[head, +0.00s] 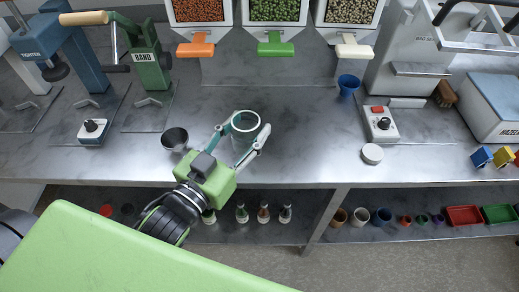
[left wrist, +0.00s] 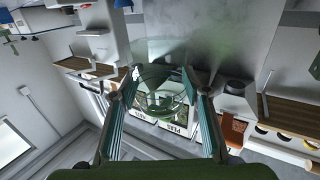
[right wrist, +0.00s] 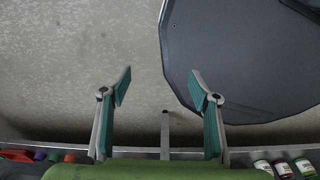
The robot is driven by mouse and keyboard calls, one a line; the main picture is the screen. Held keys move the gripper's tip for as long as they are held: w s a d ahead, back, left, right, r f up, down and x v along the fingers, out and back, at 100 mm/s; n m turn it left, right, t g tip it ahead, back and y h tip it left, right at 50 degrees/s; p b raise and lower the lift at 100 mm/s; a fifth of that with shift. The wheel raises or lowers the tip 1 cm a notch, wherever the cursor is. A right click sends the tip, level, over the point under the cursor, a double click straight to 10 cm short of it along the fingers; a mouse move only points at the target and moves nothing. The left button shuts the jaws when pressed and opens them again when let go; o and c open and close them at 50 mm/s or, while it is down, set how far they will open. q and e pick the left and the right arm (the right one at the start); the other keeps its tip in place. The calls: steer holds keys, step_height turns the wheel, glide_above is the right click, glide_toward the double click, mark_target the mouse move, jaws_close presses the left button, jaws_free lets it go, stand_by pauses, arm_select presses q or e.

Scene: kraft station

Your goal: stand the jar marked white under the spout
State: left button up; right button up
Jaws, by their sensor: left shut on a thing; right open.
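A clear glass jar (head: 243,139) with a pale rim is in my left gripper (head: 241,134) in the head view. The fingers close on it from both sides, above the near middle of the counter. I cannot read a mark on it. In the left wrist view the glass (left wrist: 160,92) shows between the fingers. Three dispensers stand at the back, with an orange spout (head: 195,50), a green spout (head: 275,49) and a cream-white spout (head: 355,50). The jar is nearer to me than the spouts and apart from them. My right gripper (right wrist: 161,76) is open and empty.
A dark metal cup (head: 175,139) stands just left of the jar. A white lid-like disc (head: 372,153) and a red-button box (head: 381,123) lie farther right. The counter (head: 300,120) between jar and spouts is clear.

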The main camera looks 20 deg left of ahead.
arm_select(q)
steer(key=w+f, duration=0.2)
steer(key=w+d+f, duration=0.1)
steer(key=w+f, duration=0.1)
steer(key=f, duration=0.1)
steer(key=shift+w+d+f, duration=0.15)
steer(key=shift+w+f, duration=0.15)
steer(key=shift+f, duration=1.6)
steer(key=shift+f, duration=0.1)
steer(key=shift+f, duration=0.15)
steer(key=o, duration=1.2)
steer(key=shift+r, duration=0.2)
